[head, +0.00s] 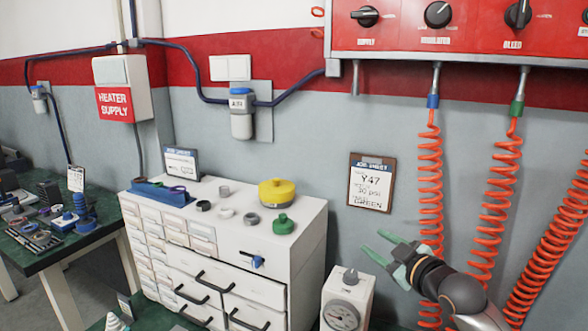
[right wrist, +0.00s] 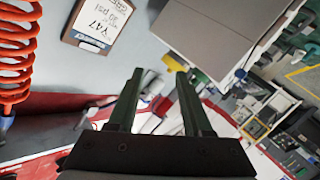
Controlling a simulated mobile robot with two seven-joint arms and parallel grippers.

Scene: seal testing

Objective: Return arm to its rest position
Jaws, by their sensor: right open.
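My right gripper (head: 382,249) is in the lower right of the head view, reaching in from the right edge. Its two green fingers are apart with nothing between them. It is in front of the grey wall, above and right of a white box with a dial gauge (head: 342,307). In the right wrist view the same open fingers (right wrist: 160,90) show with an empty gap. My left gripper is not in the head view.
Orange coiled hoses (head: 430,180) hang close to my right arm, below a red panel with knobs (head: 437,15). A white drawer cabinet (head: 240,240) with yellow and green caps stands left. A clipboard (head: 371,183) is on the wall. A cluttered bench (head: 85,246) is far left.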

